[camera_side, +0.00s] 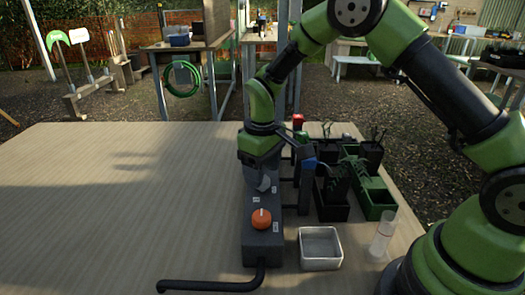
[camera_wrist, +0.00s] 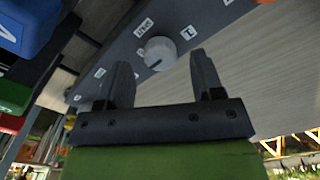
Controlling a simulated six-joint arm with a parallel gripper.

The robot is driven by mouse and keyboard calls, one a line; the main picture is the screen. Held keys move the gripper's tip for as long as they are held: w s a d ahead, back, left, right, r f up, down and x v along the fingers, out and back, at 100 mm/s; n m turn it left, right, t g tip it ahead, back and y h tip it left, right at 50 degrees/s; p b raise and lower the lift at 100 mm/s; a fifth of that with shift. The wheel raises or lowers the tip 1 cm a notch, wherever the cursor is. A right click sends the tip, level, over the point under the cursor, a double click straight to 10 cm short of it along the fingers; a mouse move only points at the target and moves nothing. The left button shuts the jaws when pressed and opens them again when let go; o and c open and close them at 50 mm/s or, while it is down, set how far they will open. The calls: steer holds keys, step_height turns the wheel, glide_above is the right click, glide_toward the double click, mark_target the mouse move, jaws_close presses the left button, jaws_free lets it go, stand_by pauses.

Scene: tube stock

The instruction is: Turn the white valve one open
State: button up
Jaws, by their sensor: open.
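The white valve knob (camera_wrist: 160,53) is round with a dark pointer mark. It sits on the grey valve box (camera_side: 263,240), between two small white labels (camera_wrist: 145,27) in the wrist view. My gripper (camera_wrist: 160,60) is open, with its two dark fingers on either side of the knob in that view and a visible gap to each. I cannot tell how deep the fingers reach. In the side view my gripper (camera_side: 264,184) is low over the far part of the box and hides the white knob.
An orange knob (camera_side: 261,218) stands on the near part of the box. A black pipe (camera_side: 205,287) runs left from its front. A metal tray (camera_side: 320,261), a clear bottle (camera_side: 382,236) and potted plants in a green tray (camera_side: 377,205) stand right. The table's left is clear.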

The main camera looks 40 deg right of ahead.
mark_target(264, 179)
step_height(264, 179, up, 7)
steer(key=shift+r, duration=0.45)
steer(key=s+r+m+t+y, duration=0.1)
steer(key=s+r+m+t, duration=0.2)
steer(key=s+r, duration=0.8)
steer(key=s+r+m+t+y, duration=0.1)
steer(key=s+r+m+t, duration=0.1)
steer(key=s, duration=0.9)
steer(key=shift+m+t, duration=0.7)
steer(key=shift+t, duration=0.4)
